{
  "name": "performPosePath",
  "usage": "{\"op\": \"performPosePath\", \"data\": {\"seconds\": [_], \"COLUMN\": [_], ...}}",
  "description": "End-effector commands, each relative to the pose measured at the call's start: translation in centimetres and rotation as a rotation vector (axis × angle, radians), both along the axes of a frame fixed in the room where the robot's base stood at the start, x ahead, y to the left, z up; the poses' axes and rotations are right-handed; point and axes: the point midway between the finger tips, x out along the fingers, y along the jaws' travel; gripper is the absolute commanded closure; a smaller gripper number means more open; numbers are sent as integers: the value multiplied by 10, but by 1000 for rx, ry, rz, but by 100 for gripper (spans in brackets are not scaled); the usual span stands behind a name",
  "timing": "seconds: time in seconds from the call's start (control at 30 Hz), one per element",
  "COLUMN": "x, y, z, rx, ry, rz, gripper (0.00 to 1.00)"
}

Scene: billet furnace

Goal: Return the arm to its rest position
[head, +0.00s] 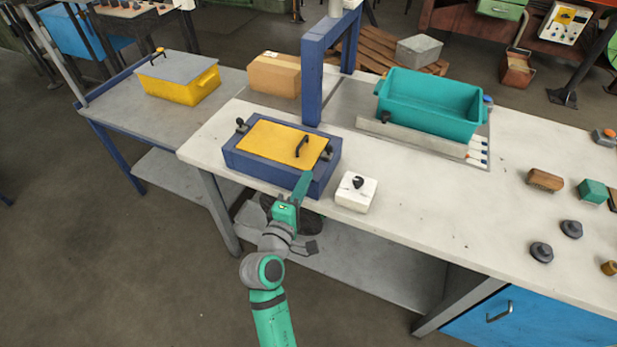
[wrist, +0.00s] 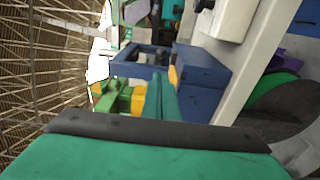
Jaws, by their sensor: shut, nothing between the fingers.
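My green arm reaches up from the bottom of the head view. My gripper (head: 305,180) is shut and empty, just in front of the blue box furnace (head: 263,176). Its tip overlaps the box's front right part in the picture; I cannot tell whether they touch. The box has a yellow lid (head: 272,140) with a black handle, lying closed on top. In the sideways wrist view, my gripper (wrist: 161,98) points toward the blue box (wrist: 203,68).
A white control box (head: 356,192) with a black knob stands close right of my gripper. A blue post frame (head: 312,80), cardboard box (head: 274,77) and teal bin (head: 429,104) are behind. Small parts lie at the right. Open floor (head: 130,270) is at the left.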

Motion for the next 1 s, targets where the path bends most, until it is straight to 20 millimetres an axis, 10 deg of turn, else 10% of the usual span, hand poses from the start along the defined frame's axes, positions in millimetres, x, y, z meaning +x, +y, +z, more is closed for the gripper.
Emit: {"op": "performPosePath", "data": {"seconds": [0.57, 1.0], "x": [-3, -103], "y": [1, 19], "z": [-6, -112], "rx": [13, 390], "ry": [3, 43], "rz": [10, 177], "gripper": [100, 100]}}
